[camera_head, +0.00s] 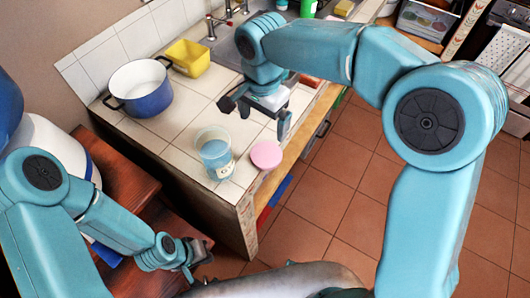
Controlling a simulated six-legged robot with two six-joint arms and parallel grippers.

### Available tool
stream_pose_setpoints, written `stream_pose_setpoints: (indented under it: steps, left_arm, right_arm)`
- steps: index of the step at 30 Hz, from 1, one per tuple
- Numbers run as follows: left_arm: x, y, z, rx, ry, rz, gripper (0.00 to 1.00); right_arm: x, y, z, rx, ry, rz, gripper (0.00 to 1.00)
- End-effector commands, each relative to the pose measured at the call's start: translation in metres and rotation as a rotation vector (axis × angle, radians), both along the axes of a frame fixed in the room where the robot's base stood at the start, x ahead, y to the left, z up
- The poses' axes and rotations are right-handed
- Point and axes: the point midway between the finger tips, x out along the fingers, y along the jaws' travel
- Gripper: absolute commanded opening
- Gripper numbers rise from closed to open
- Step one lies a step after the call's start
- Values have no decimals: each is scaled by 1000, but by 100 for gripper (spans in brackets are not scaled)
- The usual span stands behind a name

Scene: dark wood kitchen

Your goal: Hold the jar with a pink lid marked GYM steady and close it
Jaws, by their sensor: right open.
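A clear jar (215,152) with blue contents stands upright and open on the white tiled counter (190,130). The round pink lid (266,155) lies apart on the counter, just right of the jar and near the counter's edge. My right gripper (256,114) is open and empty, above and behind the jar and lid, with its fingers spread. My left gripper (203,254) is low at the bottom left, below counter height and away from the jar; its fingers are too small to read.
A blue pot (147,98) with a white inside stands at the counter's back left, beside a yellow tub (188,57). A sink with taps (211,28) lies behind my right arm. Reddish wooden furniture (120,175) is at left. The tiled floor (320,185) is clear at right.

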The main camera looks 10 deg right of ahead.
Motion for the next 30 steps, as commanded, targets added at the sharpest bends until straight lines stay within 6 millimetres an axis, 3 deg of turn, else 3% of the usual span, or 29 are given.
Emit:
stream_pose_setpoints:
  steps: [6,12,25,30]
  left_arm:
    - [0,0,4,0,0,0,0]
    - [0,0,6,0,0,0,0]
    - [0,0,7,0,0,0,0]
    - [0,0,18,0,0,0,0]
  right_arm:
    - [0,0,-49,-2,6,1,100]
    - [2,1,-79,-1,2,0,100]
    - [2,1,-87,0,1,0,100]
    - [2,-4,-107,-2,5,-1,100]
